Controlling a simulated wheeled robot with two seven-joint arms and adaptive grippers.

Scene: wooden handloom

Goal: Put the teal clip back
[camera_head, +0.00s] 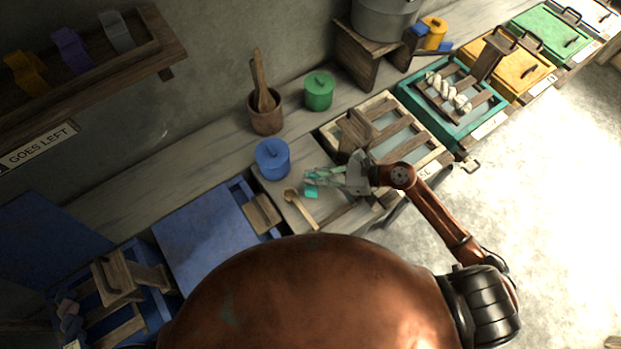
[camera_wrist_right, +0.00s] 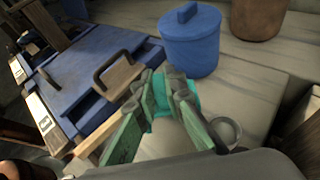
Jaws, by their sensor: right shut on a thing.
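My right gripper (camera_head: 322,177) is shut on the teal clip (camera_head: 311,191) and holds it over the grey work surface, right of the blue lidded pot (camera_head: 272,157). In the right wrist view the teal clip (camera_wrist_right: 178,103) shows between the two green fingers of the right gripper (camera_wrist_right: 168,92), partly hidden by them. The shelf (camera_head: 150,42) on the wall at upper left bears a yellow clip (camera_head: 25,72), a purple clip (camera_head: 72,50) and a grey clip (camera_head: 116,31). My left gripper is not in view.
A green pot (camera_head: 319,91) and a brown utensil pot (camera_head: 266,116) stand behind. A blue box (camera_head: 205,240) is to the left, and framed trays (camera_head: 435,150) to the right. A sign (camera_head: 38,146) reads "GOES LEFT".

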